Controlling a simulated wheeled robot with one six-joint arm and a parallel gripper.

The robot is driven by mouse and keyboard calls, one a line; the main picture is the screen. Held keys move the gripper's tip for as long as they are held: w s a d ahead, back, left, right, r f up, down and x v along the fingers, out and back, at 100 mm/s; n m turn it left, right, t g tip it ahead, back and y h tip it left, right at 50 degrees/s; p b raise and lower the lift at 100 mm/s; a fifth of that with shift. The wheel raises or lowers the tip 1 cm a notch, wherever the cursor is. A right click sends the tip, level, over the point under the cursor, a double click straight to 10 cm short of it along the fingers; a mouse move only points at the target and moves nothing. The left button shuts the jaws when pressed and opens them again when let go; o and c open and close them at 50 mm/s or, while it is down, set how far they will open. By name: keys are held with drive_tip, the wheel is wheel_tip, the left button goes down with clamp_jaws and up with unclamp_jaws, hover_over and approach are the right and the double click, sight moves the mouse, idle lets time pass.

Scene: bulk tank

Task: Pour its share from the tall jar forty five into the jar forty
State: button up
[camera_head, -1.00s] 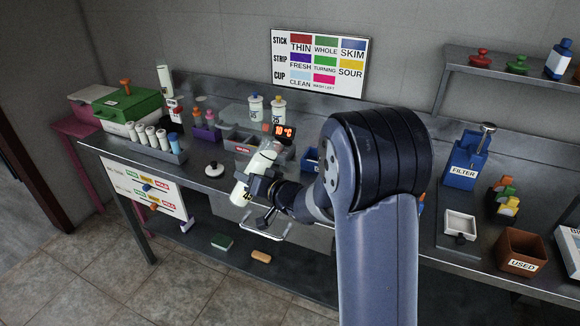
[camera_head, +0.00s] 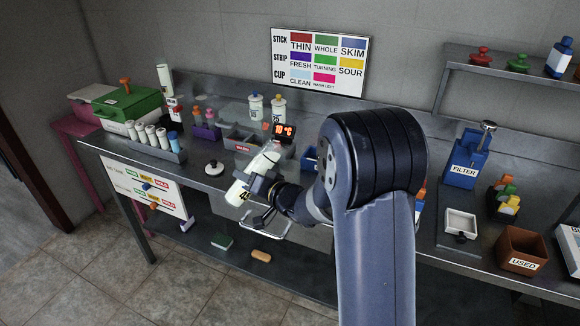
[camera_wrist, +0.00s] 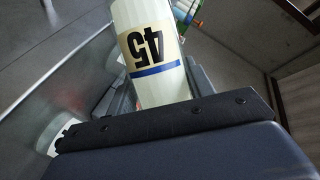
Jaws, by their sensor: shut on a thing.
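The tall jar forty five (camera_head: 241,189) is a white cylinder held tilted, its numbered end low and to the left. In the wrist view the jar (camera_wrist: 157,62) shows a cream label reading 45, upside down, above a blue band. My gripper (camera_head: 262,184) is shut around its side, above the front edge of the bench. The jar forty cannot be made out for sure: two white jars (camera_head: 256,108) (camera_head: 278,110) stand at the back, their numbers too small to read. A pale round piece (camera_wrist: 50,135) shows at the wrist view's lower left, partly hidden by my gripper.
A rack of several white tubes (camera_head: 160,138) stands to the left. My arm hides part of the bench's middle.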

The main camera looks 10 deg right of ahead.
sight(245, 172)
drive_tip(key=shift+s+a+f+m+y+b, duration=0.1)
drive_tip(key=shift+a+f+m+y+b, duration=0.2)
drive_tip(key=shift+a+m+b, duration=0.3)
idle(0.8)
drive_tip(key=shift+s+a+r+m+y, duration=0.15)
drive_tip(key=shift+r+m+y, duration=0.2)
drive_tip(key=shift+m, duration=0.55)
idle(0.5)
drive_tip(key=shift+a+r+m+t+p, duration=0.1)
drive_tip(key=shift+r+m+t+p, duration=0.3)
drive_tip(key=shift+r+m+p, duration=0.4)
idle(0.7)
drive_tip(key=shift+d+r+m+y+p, duration=0.25)
drive_tip(key=shift+r+m+p, duration=0.15)
drive_tip(key=shift+r, duration=0.15)
drive_tip(key=shift+d+r+m+y+p, duration=0.1)
drive_tip(key=shift+r+m+y+p, duration=0.1)
drive_tip(key=shift+r+m+p, duration=0.25)
idle(1.8)
drive_tip(key=f+n+b, duration=0.2)
drive_tip(key=f+n+h+b, duration=0.1)
drive_tip(key=f, duration=0.1)
drive_tip(key=shift+a, duration=0.25)
drive_tip(key=shift+d+r+n+g, duration=0.1)
drive_tip(key=shift+d+n+g, duration=0.05)
drive_tip(key=shift+n+g, duration=0.2)
